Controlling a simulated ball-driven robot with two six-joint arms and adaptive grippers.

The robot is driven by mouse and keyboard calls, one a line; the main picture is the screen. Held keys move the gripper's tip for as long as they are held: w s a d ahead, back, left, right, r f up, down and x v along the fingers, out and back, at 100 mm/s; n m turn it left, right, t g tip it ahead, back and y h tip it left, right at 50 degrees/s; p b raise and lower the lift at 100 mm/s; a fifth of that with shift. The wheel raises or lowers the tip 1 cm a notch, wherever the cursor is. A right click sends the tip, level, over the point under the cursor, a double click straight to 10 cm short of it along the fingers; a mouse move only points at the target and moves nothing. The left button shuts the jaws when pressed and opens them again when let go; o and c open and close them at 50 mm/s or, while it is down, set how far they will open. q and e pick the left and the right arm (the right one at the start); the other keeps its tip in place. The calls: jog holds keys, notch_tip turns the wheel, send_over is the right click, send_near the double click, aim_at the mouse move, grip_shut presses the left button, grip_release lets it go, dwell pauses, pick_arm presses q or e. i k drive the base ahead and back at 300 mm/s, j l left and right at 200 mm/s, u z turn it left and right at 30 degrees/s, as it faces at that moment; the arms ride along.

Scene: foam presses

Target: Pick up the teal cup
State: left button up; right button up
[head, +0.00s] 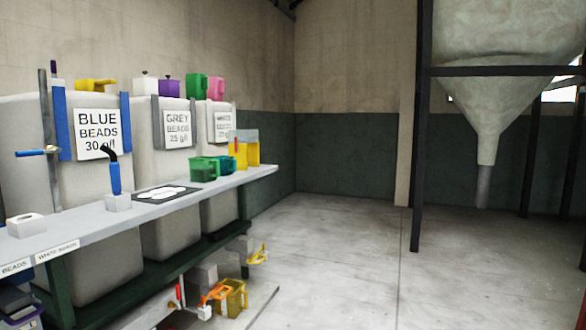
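The teal cup (238,155) stands on the grey bench (150,208) towards its far right end. It is small in the head view. A green cup (204,169) stands in front of it and to its left, and a yellow container (251,150) is close by on its right. These neighbours seem to hide part of the teal cup. Neither of my grippers shows in the head view.
White bins labelled blue, grey and white beads stand behind the bench; coloured containers (195,87) sit on top. The concrete floor (340,260) to the right is clear.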

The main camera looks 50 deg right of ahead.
aim_at(228, 165)
jog(key=z, duration=1.15)
jog(key=i+l+u, duration=0.1)
jog(key=u, duration=0.3)
jog(key=i+l+u, duration=0.15)
jog(key=u, duration=0.25)
jog(key=i+l+u, duration=0.35)
jog(key=k+j, duration=0.1)
